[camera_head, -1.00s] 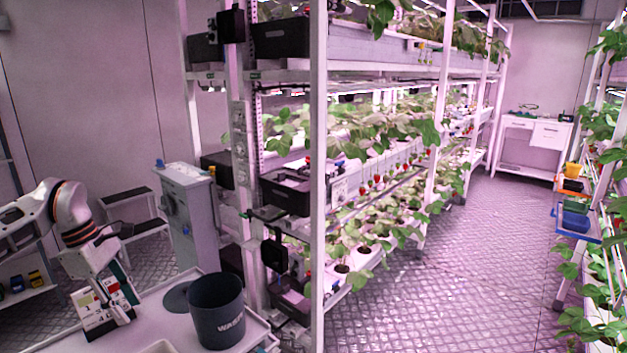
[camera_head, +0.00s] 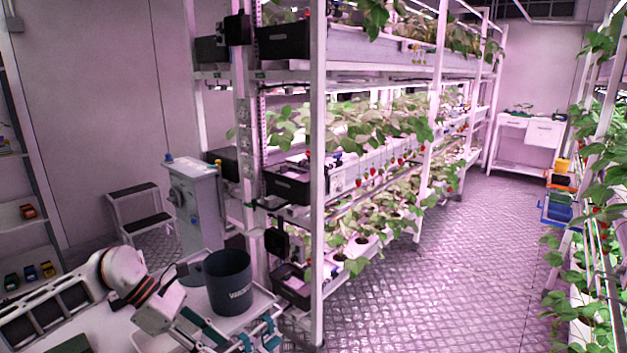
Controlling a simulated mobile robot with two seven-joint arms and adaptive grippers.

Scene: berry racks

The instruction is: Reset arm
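My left arm comes in from the lower left. Its wrist is at the bottom, just left of the dark waste bucket (camera_head: 229,285). My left gripper (camera_head: 210,338) is low in the picture, in front of the bucket. It is partly cut off by the bottom edge, and I cannot tell how far its fingers are apart or whether they hold anything. Teal and white parts (camera_head: 262,332) show to the right of it at the tray's edge; I cannot tell what they belong to. My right gripper is not in view.
A tall white plant rack (camera_head: 318,180) with strawberry plants stands just beyond the bucket. A grey cabinet (camera_head: 195,210) and a step stool (camera_head: 140,215) stand behind the arm. The aisle floor (camera_head: 440,260) is clear. A second plant rack lines the right edge.

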